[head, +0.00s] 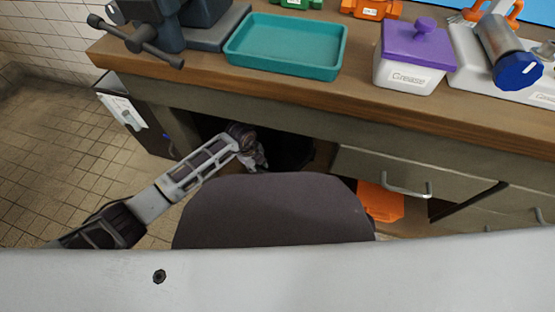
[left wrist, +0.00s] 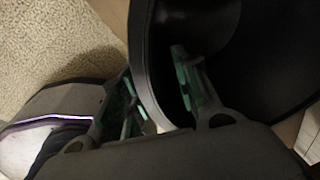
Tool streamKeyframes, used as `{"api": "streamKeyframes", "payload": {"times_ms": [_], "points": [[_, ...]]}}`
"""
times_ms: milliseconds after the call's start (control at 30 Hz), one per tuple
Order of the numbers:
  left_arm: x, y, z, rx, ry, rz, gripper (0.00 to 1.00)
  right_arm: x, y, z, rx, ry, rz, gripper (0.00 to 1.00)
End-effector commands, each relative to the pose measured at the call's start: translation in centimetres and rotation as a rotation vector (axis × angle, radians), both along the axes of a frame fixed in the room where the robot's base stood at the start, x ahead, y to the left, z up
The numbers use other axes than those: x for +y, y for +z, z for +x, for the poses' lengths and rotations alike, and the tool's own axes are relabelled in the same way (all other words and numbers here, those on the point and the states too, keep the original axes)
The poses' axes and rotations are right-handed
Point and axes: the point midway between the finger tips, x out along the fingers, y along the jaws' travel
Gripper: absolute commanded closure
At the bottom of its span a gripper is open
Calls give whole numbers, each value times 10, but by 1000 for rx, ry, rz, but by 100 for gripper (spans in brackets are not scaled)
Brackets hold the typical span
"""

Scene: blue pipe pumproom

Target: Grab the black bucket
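The black bucket (head: 292,150) stands in the dark open space under the workbench in the head view, partly hidden by shadow and my own body. In the left wrist view the bucket (left wrist: 265,55) fills the upper right, its curved rim running down between my fingers. My left gripper (head: 257,160) is at the bucket's left side; in the left wrist view the left gripper (left wrist: 157,90) is open, one finger inside the rim and one outside. A gap shows between the fingers and the bucket wall. My right gripper is out of view.
The wooden workbench (head: 300,98) overhangs the bucket. On it are a teal tray (head: 285,72), a vise (head: 190,25) and a grease box (head: 410,75). Drawers (head: 405,165) and an orange object (head: 380,202) lie to the right. Tiled floor (head: 60,150) is free at left.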

Motion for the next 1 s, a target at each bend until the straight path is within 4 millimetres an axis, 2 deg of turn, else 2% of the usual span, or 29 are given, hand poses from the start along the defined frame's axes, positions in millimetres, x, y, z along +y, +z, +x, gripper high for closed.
{"api": "streamKeyframes", "payload": {"times_ms": [700, 1000], "points": [[-12, -42, -1, 1, 0, -1, 69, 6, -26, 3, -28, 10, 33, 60], [-13, -50, -1, 1, 1, 1, 69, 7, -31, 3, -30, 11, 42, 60]]}}
